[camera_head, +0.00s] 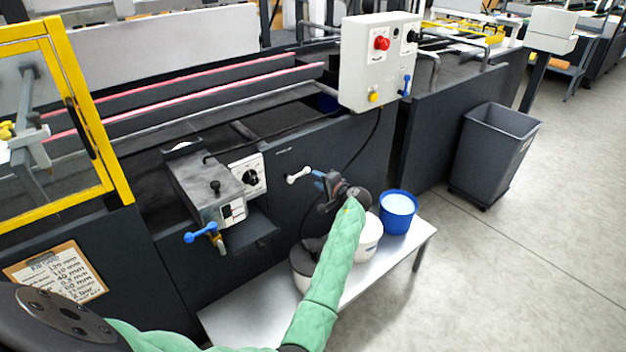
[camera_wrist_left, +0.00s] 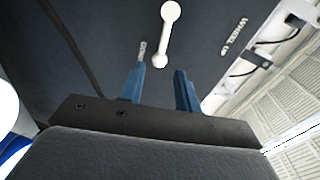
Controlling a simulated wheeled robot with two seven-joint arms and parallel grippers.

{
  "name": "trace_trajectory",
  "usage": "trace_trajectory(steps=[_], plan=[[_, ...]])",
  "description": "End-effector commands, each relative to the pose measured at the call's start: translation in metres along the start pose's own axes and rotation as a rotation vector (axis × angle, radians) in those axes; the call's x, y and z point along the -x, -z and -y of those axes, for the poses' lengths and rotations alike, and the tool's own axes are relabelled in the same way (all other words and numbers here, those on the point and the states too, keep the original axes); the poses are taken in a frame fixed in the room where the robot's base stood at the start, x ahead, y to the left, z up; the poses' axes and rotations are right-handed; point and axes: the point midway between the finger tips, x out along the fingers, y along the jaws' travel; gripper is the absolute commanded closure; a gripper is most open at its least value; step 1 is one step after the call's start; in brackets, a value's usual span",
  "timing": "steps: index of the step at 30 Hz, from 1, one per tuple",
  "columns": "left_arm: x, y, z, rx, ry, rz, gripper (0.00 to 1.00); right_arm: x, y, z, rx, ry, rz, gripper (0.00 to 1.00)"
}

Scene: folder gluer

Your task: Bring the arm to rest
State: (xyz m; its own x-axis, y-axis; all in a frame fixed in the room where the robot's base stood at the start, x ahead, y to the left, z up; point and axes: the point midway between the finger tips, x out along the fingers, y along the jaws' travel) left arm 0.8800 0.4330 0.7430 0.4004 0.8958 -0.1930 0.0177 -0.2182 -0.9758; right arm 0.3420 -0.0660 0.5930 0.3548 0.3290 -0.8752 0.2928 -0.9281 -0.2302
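My left arm in a green sleeve (camera_head: 335,262) reaches out over the low bench to the dark machine front. My left gripper (camera_head: 318,180) is in front of that panel. In the left wrist view, its two blue fingers (camera_wrist_left: 160,90) stand apart with nothing between them. A white lever with round ends (camera_head: 298,175) is on the panel just beyond the fingertips; it also shows in the left wrist view (camera_wrist_left: 165,38), apart from the fingers. My right gripper is not in view.
A light bench (camera_head: 405,250) below the arm holds a blue bucket (camera_head: 398,212) and white pots (camera_head: 368,238). A grey control box (camera_head: 362,60) stands above. A blue-handled unit (camera_head: 205,185) juts out at left. A grey bin (camera_head: 490,155) stands right; the floor beyond the bench is clear.

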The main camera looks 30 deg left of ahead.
Motion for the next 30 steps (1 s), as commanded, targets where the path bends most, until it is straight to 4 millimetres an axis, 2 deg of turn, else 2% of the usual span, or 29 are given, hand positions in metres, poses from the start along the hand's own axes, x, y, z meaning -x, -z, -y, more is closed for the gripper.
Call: trace_trajectory(steps=[3, 15, 20, 26, 30], plan=[[0.005, 0.000, 0.001, 0.000, 0.001, 0.000, 0.67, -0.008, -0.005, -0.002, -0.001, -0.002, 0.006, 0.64], [0.005, 0.000, 0.001, 0.000, 0.000, 0.000, 0.67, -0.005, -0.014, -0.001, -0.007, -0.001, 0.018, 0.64], [0.005, 0.000, 0.001, 0.016, 0.000, 0.001, 0.67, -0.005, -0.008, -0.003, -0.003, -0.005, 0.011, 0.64], [0.007, -0.011, -0.013, 0.140, -0.105, 0.061, 0.67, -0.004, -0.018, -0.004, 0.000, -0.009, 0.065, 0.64], [0.019, -0.013, -0.004, 0.289, -0.223, 0.077, 0.67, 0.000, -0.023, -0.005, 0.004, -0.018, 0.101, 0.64]])
